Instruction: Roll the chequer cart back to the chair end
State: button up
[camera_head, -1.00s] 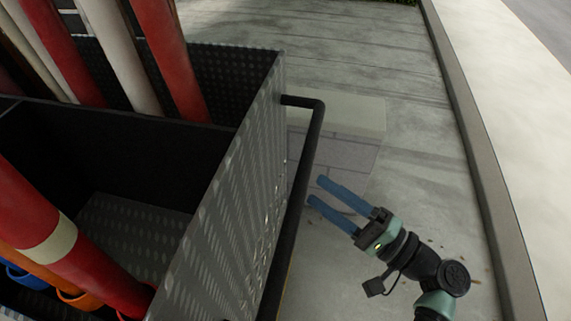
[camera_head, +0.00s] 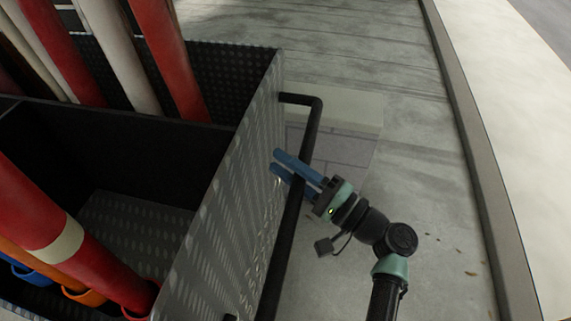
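The chequer cart (camera_head: 222,215), a dark box with diamond-plate walls, fills the left side of the view. A black bar handle (camera_head: 278,240) runs along its right end wall, standing off from it. My gripper (camera_head: 276,161) has two blue fingers that cross the handle at its upper part. Their tips lie near the end wall. A gap shows between the fingers; I cannot tell whether either touches the bar. No chair is in view.
The cart holds red-and-white poles (camera_head: 170,60) and orange and blue rings (camera_head: 84,295). A pale block (camera_head: 350,110) lies on the floor beyond the handle. Grey concrete floor (camera_head: 430,200) is clear to the right, up to a raised kerb (camera_head: 480,170).

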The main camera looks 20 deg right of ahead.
grip_shut()
dwell(1.1)
